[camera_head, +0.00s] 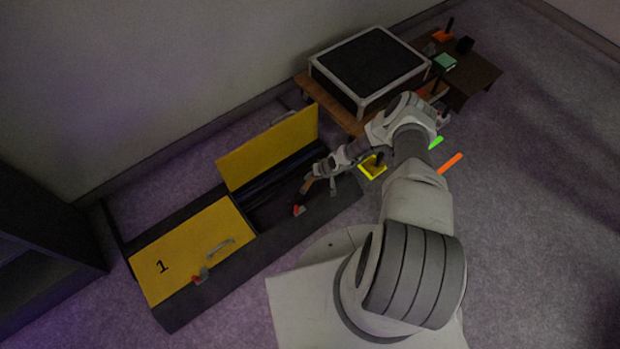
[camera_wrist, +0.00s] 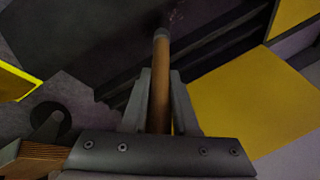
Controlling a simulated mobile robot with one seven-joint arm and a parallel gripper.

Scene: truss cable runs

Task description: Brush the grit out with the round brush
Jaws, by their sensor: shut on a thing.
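My gripper (camera_head: 322,172) is shut on the wooden handle of the round brush (camera_head: 306,186), above the open section of the long dark cable run (camera_head: 345,197). In the wrist view the brush (camera_wrist: 160,58) stands out between the two fingers (camera_wrist: 161,80), its grey end pointing into the dark channel. A few pale specks that look like grit (camera_wrist: 175,14) lie just beyond that end. I cannot tell whether the brush touches the channel floor. The yellow lid (camera_head: 268,148) of this section stands open at the back.
A second yellow lid (camera_head: 195,255) marked 1, with a handle and red latch (camera_head: 200,275), is closed at left. A yellow tray (camera_head: 372,168) and green (camera_head: 436,142) and orange bars (camera_head: 450,163) lie right. A framed dark panel (camera_head: 370,62) rests on a wooden bench behind.

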